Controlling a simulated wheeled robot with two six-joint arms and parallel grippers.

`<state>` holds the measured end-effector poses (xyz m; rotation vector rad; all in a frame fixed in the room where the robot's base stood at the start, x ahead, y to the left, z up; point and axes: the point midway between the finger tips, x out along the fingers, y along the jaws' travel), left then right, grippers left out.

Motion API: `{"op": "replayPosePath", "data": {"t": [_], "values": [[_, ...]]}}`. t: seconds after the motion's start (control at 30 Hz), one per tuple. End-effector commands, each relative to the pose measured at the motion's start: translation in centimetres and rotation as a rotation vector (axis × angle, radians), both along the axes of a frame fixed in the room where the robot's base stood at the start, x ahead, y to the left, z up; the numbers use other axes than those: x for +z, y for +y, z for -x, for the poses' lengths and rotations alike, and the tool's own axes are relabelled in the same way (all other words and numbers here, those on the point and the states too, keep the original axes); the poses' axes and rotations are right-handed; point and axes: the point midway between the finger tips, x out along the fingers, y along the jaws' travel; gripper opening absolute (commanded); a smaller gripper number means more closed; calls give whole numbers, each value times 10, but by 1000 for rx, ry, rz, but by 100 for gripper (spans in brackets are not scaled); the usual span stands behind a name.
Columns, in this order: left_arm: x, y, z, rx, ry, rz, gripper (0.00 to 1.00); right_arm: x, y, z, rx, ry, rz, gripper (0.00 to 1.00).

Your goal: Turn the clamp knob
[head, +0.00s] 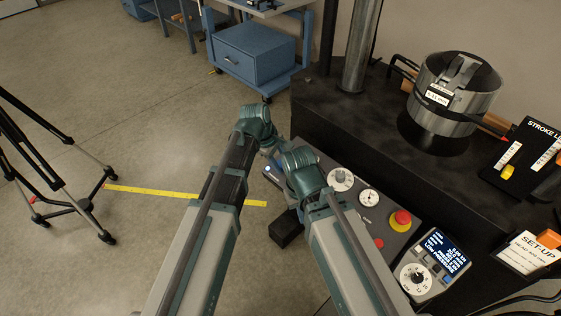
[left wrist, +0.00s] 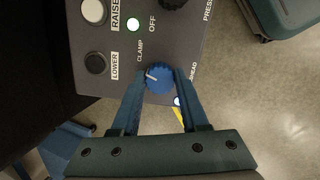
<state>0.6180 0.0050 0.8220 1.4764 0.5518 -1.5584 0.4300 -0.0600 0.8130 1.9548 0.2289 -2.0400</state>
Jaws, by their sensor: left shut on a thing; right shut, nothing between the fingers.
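The clamp knob (left wrist: 158,77) is a small ribbed blue dial with a white pointer line, at the edge of the dark control panel (left wrist: 120,68) in the left wrist view. The word CLAMP is printed beside it. The pointer is toward the left of that view. My left gripper (left wrist: 157,82) has one finger on each side of the knob and is shut on it. In the head view my arms hide the knob and most of the left gripper. My right gripper (head: 299,206) is shut and empty, pointing down by the panel's near edge, partly hidden by its own wrist.
The panel also carries a red stop button (head: 401,219) and dials. A handheld display (head: 436,264) is at the right. A metal cylinder (head: 455,92) stands on the black machine bed. A tripod (head: 60,185) stands on the floor at left.

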Motion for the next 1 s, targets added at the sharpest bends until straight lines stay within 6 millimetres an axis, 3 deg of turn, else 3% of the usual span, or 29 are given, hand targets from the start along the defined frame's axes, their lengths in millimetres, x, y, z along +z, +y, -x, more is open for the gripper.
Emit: {"op": "replayPosePath", "data": {"t": [0.5,1.0], "values": [[0,0,-1,-343,-65,-66,0,3,0,0,0,0,0,0],[0,0,-1,-428,-82,-83,0,3,0,0,0,0,0,0]]}}
